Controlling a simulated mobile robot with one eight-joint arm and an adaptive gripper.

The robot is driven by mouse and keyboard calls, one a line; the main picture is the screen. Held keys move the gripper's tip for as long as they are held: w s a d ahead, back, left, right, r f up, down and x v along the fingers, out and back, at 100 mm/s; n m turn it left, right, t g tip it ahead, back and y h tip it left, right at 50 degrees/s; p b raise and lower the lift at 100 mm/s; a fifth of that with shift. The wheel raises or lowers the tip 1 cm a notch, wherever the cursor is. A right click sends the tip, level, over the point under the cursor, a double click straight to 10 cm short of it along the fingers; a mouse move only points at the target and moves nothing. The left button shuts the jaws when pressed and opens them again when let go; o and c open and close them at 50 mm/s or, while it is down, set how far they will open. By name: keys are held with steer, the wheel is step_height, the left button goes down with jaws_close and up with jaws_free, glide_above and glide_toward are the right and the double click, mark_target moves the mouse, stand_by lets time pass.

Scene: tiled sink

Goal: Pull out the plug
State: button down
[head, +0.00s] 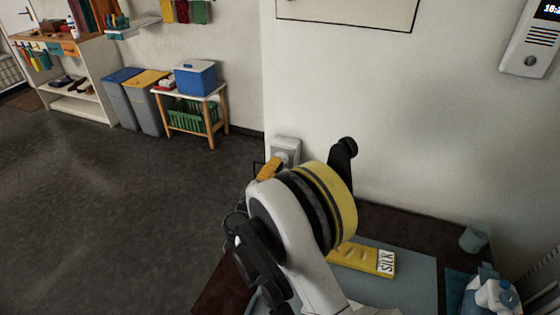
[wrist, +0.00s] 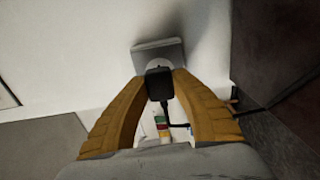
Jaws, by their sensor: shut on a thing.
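The black plug (wrist: 158,84) is in front of the wall socket (wrist: 150,50) in the wrist view, with its cord (wrist: 170,113) hanging down and off to the right. My gripper (wrist: 161,78) has its two yellow fingers on either side of the plug and is shut on it. I cannot tell whether the plug's pins are in the socket or clear of it. In the head view the socket (head: 286,148) is a pale box on the wall near its left corner. One yellow finger of my gripper (head: 268,168) shows just below it; my arm hides the plug there.
An intercom (head: 530,40) hangs above. The floor (head: 110,200) at left is open.

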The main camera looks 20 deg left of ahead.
steer(key=shift+s+a, duration=0.1)
steer(key=shift+s, duration=1.25)
